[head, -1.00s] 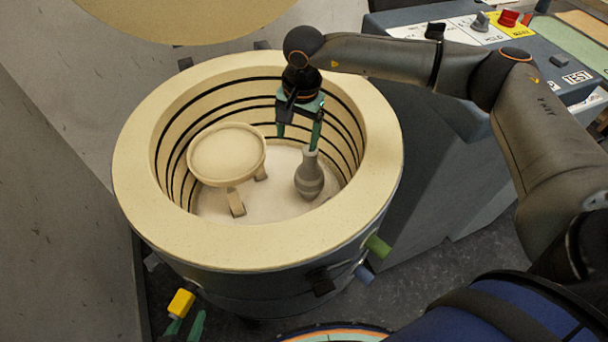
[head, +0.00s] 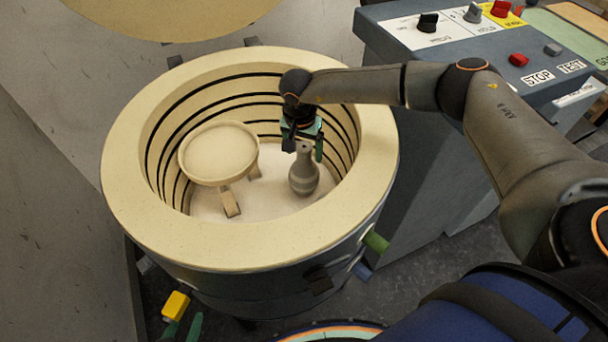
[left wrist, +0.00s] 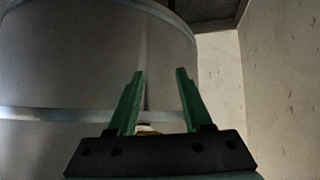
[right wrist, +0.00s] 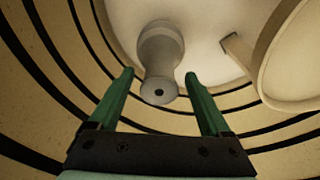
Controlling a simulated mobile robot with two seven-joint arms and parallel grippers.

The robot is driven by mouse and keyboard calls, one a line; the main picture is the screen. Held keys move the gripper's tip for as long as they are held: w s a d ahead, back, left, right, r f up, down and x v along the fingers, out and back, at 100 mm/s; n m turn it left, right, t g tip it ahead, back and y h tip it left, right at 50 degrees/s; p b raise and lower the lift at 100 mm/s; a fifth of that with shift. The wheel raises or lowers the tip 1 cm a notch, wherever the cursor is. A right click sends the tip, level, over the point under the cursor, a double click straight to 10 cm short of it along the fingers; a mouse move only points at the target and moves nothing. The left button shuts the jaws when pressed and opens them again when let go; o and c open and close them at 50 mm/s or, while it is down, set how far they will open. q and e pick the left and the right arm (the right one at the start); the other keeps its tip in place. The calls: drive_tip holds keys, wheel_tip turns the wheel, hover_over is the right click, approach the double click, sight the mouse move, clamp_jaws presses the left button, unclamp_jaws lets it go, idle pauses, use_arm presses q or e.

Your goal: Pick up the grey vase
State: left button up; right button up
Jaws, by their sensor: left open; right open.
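The grey vase (head: 304,178) stands upright on the pale floor inside the round kiln-like drum (head: 140,215). My right gripper (head: 304,148) is inside the drum at the vase's neck, open. In the right wrist view the vase (right wrist: 161,50) shows its dark mouth between the two spread green fingers (right wrist: 159,73), with a gap on each side. My left gripper (head: 184,326) is low outside the drum at the bottom left. In the left wrist view its fingers (left wrist: 160,74) are apart and empty, facing the drum's metal side.
A round cream dish on legs (head: 219,153) stands left of the vase inside the drum. The drum's thick rim surrounds both. A yellow block (head: 176,305) is near my left gripper. A control console (head: 450,70) with knobs and buttons stands at the right.

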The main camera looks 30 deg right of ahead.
drive_tip(key=shift+w+d+f, duration=0.1)
drive_tip(key=shift+f, duration=0.55)
clamp_jaws()
drive_tip(key=shift+r, duration=0.1)
idle(0.4)
